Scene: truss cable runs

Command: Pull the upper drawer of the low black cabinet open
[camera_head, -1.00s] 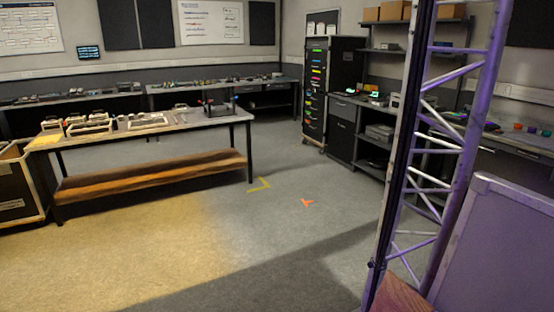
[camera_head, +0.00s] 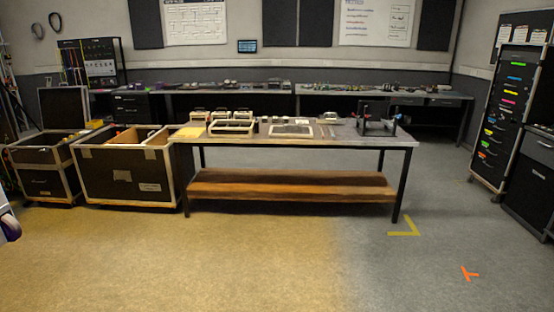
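A low black cabinet (camera_head: 530,180) is cut off by the right edge of the head view. Its upper drawer front (camera_head: 541,146) looks shut, with a small handle. Another low dark cabinet with drawers (camera_head: 132,108) stands under the back bench at the left; I cannot tell which one the task means. Neither of my grippers can be made out. A small pale and dark part at the left edge is too cut off to name.
A long table (camera_head: 300,143) with a wooden lower shelf (camera_head: 290,187) stands mid-room. Open flight cases (camera_head: 125,172) are left of it. A tall rack with coloured labels (camera_head: 507,115) stands at the right. The front floor (camera_head: 230,260) is clear, with tape marks at the right.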

